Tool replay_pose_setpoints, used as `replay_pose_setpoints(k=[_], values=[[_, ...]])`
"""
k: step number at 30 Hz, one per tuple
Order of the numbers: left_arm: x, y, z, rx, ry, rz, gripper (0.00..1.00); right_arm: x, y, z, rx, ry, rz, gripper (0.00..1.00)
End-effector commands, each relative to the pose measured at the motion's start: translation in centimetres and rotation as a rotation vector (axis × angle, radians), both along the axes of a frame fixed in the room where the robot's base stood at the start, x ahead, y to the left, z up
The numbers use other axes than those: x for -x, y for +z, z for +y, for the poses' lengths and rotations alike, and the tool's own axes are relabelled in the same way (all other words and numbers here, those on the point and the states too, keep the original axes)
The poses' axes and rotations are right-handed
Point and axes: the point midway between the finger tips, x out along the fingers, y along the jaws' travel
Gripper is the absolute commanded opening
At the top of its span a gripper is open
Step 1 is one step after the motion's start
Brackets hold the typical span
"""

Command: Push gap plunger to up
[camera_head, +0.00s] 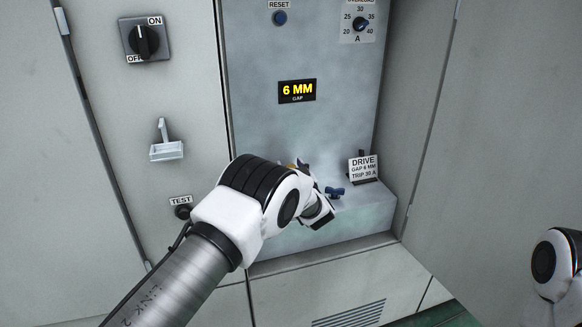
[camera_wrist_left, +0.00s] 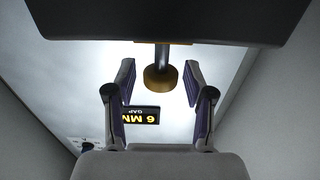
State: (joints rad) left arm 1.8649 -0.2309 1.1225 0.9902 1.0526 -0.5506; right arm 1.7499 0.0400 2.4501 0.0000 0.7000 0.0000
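The gap plunger shows in the left wrist view as a brass-coloured round knob (camera_wrist_left: 160,79) on a grey rod. In the head view only a small yellowish part (camera_head: 291,165) of it shows past my left arm. My left gripper (camera_wrist_left: 158,75) is open, with one finger on each side of the knob and a clear gap between knob and pads. In the head view my wrist hides most of this gripper. The gap display (camera_head: 297,91) reads 6 MM and appears upside down in the wrist view (camera_wrist_left: 140,115). My right gripper is out of view.
A sign reading DRIVE, GAP 6 MM, TRIP 30 A (camera_head: 363,168) stands right of my gripper, near a blue winged handle (camera_head: 335,192). Cabinet walls flank the recess.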

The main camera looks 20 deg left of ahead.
Motion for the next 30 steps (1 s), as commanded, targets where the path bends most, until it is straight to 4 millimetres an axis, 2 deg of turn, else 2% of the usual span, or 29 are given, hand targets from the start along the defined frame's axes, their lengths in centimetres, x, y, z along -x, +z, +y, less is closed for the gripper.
replay_pose_setpoints(k=[1,3,4,18,19,21,30], values=[[0.0,0.0,0.0,0.0,0.0,0.0,0.28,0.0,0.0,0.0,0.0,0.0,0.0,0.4],[0.0,0.0,0.0,0.0,0.0,0.0,0.04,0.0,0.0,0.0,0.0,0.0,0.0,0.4],[0.0,0.0,0.0,0.0,0.0,0.0,0.0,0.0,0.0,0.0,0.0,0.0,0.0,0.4],[0.0,1.2,0.0,0.001,0.0,-0.003,0.0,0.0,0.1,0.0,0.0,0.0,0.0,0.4],[0.0,1.2,0.0,0.0,0.0,-0.004,0.33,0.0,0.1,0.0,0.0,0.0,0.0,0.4],[0.0,1.2,0.0,0.0,0.0,-0.004,0.57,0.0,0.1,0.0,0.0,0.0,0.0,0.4],[0.1,1.1,-0.1,-0.001,0.0,-0.001,0.57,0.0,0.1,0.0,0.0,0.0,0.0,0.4]])
